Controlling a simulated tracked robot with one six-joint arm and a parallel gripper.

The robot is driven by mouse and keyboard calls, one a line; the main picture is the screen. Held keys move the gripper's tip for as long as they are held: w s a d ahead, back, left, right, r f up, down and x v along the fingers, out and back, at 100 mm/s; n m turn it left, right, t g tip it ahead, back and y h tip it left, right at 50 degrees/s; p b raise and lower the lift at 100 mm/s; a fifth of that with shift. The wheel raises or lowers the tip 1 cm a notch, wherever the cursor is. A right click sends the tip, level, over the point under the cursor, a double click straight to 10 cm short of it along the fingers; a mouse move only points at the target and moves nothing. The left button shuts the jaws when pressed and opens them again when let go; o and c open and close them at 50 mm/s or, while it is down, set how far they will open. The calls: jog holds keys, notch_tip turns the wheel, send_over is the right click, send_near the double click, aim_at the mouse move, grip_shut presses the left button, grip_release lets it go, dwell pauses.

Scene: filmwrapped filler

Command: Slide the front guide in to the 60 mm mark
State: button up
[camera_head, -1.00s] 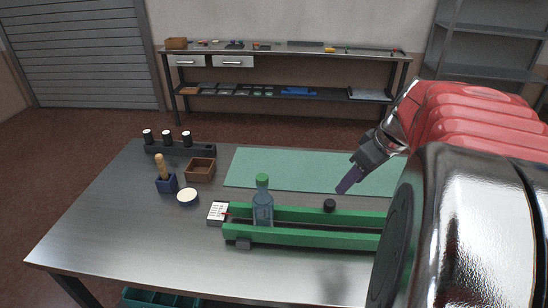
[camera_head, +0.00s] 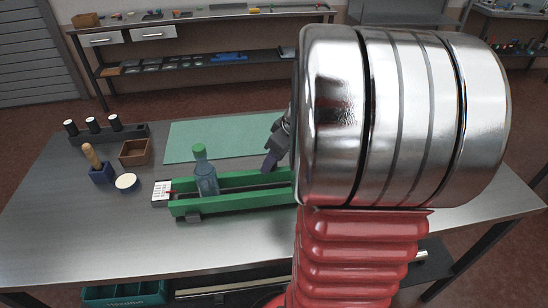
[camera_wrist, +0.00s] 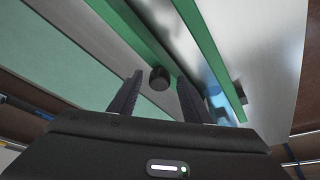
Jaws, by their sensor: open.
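Two long green guides lie side by side on the table, a front guide (camera_head: 240,203) and a back guide (camera_head: 238,180). A clear bottle with a green cap (camera_head: 206,178) stands between them near their left end. A white scale card (camera_head: 161,191) with a red pointer sits at that end; its marks are too small to read. My gripper (camera_head: 268,167) is low by the back guide. In the wrist view, its open fingers (camera_wrist: 157,100) point toward a black knob (camera_wrist: 159,78) beside the back guide, which seems to lie between them. My arm hides the guides' right end.
A green mat (camera_head: 205,141) lies behind the guides. To the left are a brown wooden tray (camera_head: 136,152), a round white-topped pot (camera_head: 126,182), a blue holder with a wooden-handled tool (camera_head: 101,172) and a black rack (camera_head: 132,133). The front left tabletop (camera_head: 100,240) is clear.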

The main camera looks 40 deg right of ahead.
grip_shut()
dwell(0.5)
